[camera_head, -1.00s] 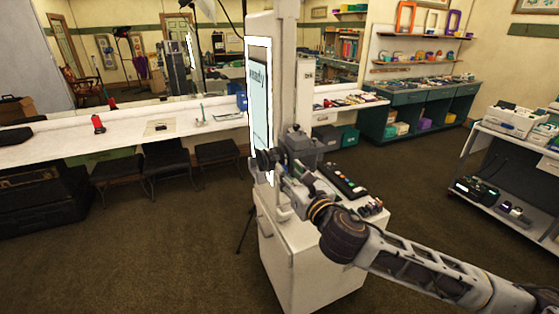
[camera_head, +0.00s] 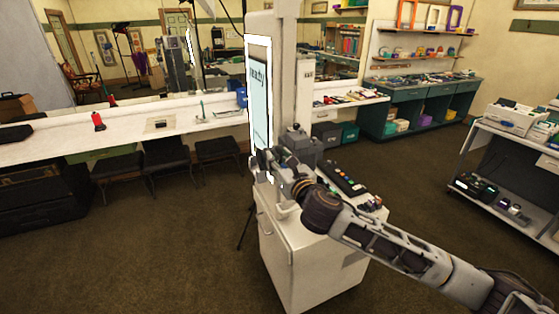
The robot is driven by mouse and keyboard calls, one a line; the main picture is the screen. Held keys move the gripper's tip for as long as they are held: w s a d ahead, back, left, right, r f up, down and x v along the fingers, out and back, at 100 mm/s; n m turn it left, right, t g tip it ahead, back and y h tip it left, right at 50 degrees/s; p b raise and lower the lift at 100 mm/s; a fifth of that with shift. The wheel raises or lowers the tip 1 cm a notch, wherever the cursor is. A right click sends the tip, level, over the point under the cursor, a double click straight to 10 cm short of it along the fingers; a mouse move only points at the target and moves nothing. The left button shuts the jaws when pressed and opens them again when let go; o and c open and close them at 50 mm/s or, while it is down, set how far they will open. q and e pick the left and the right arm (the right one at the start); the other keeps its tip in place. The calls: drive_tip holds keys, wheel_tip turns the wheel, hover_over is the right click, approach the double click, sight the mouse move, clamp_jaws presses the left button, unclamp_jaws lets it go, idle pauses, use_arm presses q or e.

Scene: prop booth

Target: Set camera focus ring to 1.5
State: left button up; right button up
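A grey boxy device (camera_head: 302,143), possibly the camera, stands on the white cabinet beside the lit screen. No focus ring or number scale can be made out at this size. My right gripper (camera_head: 262,163) is at the lower part of the screen, just left of and below the grey device. Its fingers are small and dark, and I cannot tell whether they are open, shut or touching anything. My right arm comes in from the lower right and covers part of the cabinet. My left gripper is not in view.
The tall screen (camera_head: 260,100) reads "ready" on a white post. A dark keypad with coloured buttons (camera_head: 343,180) lies on the white cabinet (camera_head: 300,262). A long white counter (camera_head: 70,148) with stools is behind left, a shelf cart (camera_head: 500,165) right. The carpet between is clear.

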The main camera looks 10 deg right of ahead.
drive_tip(key=shift+c, duration=0.4)
clamp_jaws()
